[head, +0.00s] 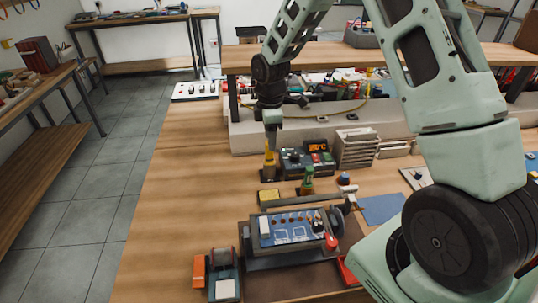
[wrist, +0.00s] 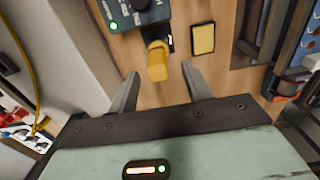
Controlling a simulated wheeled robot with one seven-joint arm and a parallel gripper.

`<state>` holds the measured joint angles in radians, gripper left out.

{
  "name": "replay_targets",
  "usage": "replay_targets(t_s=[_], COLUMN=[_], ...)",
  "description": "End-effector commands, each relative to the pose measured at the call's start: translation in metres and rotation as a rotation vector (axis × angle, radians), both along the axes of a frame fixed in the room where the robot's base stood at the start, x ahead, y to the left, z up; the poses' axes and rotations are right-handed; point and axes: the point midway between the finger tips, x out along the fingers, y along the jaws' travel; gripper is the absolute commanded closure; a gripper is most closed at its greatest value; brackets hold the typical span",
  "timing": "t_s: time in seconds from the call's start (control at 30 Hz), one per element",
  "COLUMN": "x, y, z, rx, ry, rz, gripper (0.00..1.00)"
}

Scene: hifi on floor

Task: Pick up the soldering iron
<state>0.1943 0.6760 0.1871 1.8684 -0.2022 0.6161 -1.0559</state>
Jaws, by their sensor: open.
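The soldering iron's yellow handle (head: 270,160) stands upright in a dark holder at the left of the soldering station (head: 306,160). In the wrist view the yellow handle (wrist: 157,62) points toward my fingers, just ahead of the gap between them. The dark station with a green light (wrist: 132,12) is at the top there. My gripper (head: 272,128) is directly above the handle in the head view. In the wrist view my gripper (wrist: 160,80) is open with nothing held. I cannot tell whether a finger touches the handle. The iron's lower part is hidden.
A yellow sponge (head: 269,198), also in the wrist view (wrist: 203,39), lies beside the holder. A blue circuit board (head: 290,228) in a fixture stands nearer. A pale raised ledge (head: 240,137) runs behind the station. The wooden bench (head: 190,165) is clear at the left.

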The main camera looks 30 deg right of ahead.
Motion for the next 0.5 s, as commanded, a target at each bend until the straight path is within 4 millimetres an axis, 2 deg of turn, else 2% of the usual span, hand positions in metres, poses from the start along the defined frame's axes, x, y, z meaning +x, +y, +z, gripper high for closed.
replay_targets(t_s=[0.27, 0.5], x=[0.001, 0.004], y=[0.001, 0.001], z=[-0.020, -0.052], rx=[0.000, -0.001], ry=[0.002, 0.004], rz=[0.001, 0.001], gripper=[0.51, 0.51])
